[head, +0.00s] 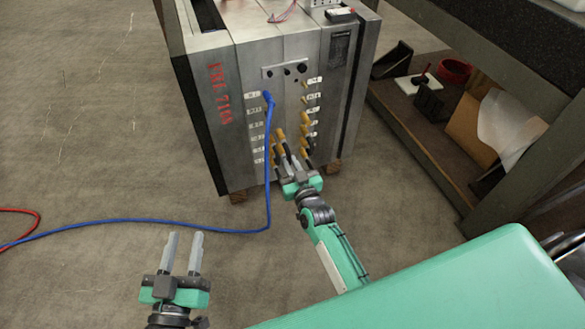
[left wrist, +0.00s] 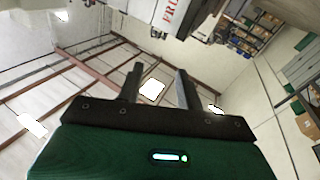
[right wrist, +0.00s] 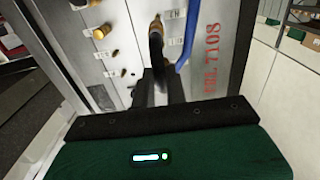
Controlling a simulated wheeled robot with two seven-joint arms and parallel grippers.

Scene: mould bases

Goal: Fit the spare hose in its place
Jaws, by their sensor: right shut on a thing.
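The mould base (head: 285,85) is a steel block with two columns of labelled ports and brass fittings on its front face. A blue hose (head: 268,170) is attached at an upper left port and hangs to the floor. The fingers partly hide the lower ports. My left gripper (head: 184,243) is open and empty, low in front of the block.
A red hose (head: 25,212) lies on the floor at the far left. A workbench with a shelf (head: 400,110) stands at the right, holding a red ring (head: 454,70) and black blocks. The floor left of the block is mostly clear. The block rests on wooden feet.

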